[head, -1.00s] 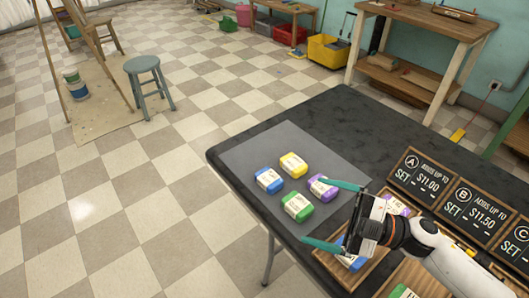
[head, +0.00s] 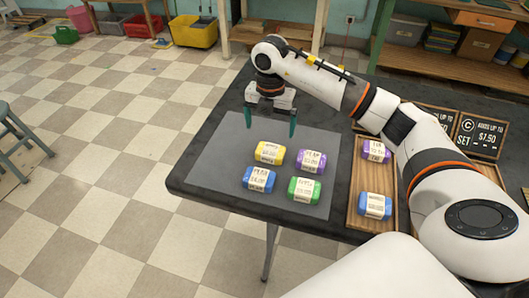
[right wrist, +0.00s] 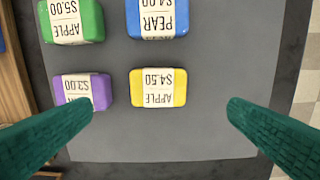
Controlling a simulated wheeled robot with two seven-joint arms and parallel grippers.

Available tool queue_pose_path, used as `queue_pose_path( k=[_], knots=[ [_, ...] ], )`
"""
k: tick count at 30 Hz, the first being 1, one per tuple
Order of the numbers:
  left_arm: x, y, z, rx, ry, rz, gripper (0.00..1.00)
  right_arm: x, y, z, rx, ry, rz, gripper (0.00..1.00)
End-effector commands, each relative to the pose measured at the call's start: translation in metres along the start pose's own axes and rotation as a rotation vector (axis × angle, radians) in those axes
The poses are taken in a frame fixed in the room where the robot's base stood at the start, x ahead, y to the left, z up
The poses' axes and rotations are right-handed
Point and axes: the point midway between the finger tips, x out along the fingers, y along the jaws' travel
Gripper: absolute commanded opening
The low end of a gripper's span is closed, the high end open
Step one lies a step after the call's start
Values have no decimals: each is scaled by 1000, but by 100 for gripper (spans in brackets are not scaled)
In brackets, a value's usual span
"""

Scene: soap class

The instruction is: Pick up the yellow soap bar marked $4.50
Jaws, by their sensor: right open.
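The yellow soap bar (head: 269,153) lies on the grey mat (head: 222,170), at the back left of a group of bars. In the right wrist view the yellow bar (right wrist: 158,88) shows upside-down print reading APPLE $4.50. My right gripper (head: 270,128) is open and empty, pointing down above the mat, just behind the yellow bar in the head view. In the right wrist view the fingertips stand wide apart, with the yellow bar between and beyond them. The left gripper does not show.
A purple bar (head: 311,161) is right of the yellow one, with a blue bar (head: 258,178) and a green bar (head: 305,189) in front. A wooden tray (head: 357,215) holds purple and blue bars. Price signs (head: 479,138) stand at the right.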

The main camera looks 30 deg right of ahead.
Motion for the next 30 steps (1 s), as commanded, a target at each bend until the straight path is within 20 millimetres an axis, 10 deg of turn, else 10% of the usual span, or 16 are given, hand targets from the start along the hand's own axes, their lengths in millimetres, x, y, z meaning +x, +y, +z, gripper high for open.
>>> queue_pose_path(
  k=[19, 30],
  knots=[
    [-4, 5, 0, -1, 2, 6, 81, 80, 3, -2, -4, -4, -1, 98],
    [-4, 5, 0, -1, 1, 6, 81, 87, 3, -2, -5, -2, -3, 92]
  ],
)
